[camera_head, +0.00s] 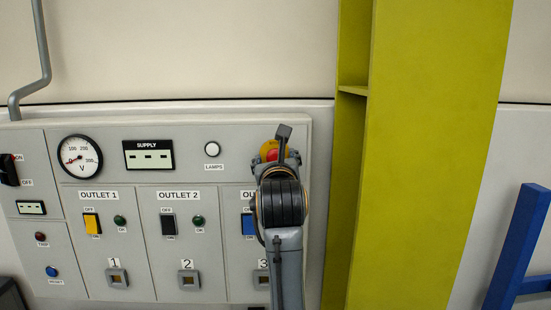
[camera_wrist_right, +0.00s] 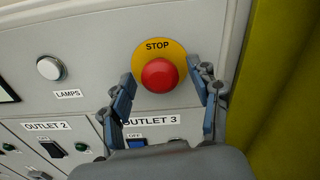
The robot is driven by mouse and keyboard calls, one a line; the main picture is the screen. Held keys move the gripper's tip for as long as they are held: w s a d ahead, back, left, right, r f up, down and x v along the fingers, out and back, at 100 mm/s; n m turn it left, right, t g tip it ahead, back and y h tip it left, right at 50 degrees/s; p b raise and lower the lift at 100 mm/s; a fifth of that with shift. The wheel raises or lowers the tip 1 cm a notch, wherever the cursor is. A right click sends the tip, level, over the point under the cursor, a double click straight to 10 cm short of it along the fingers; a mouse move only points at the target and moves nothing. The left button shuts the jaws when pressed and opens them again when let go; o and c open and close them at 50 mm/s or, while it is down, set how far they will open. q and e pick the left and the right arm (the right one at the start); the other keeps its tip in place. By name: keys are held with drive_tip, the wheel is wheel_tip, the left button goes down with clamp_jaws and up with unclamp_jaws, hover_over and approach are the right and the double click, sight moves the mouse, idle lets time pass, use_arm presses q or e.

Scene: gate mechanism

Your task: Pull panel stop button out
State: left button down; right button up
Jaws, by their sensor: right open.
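The red stop button (camera_wrist_right: 159,75) sits on a round yellow plate (camera_wrist_right: 174,49) marked STOP on the grey panel (camera_head: 230,140). In the head view the red button (camera_head: 269,151) shows only partly, behind my right gripper. My right gripper (camera_wrist_right: 166,88) is open, with one finger to the left and one to the right of the button in the wrist view. I see no contact between the fingers and the button. My right arm covers part of the OUTLET 3 section in the head view. My left gripper is not in view.
A round white lamps button (camera_head: 212,149) is left of the stop button. Switches for OUTLET 1 (camera_head: 92,223) and OUTLET 2 (camera_head: 168,225) are lower left. A yellow-green post (camera_head: 430,150) stands close on the right. A blue frame (camera_head: 517,250) is at far right.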

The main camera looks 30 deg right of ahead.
clamp_jaws()
drive_tip(key=shift+s+a+f+b, duration=0.1)
drive_tip(key=shift+s+a+b, duration=0.3)
drive_tip(key=shift+s, duration=0.2)
drive_tip(key=shift+c, duration=0.5)
unclamp_jaws()
drive_tip(key=shift+o, duration=0.5)
drive_tip(key=shift+s, duration=0.15)
drive_tip(key=v, duration=1.2)
drive_tip(key=shift+a, duration=0.15)
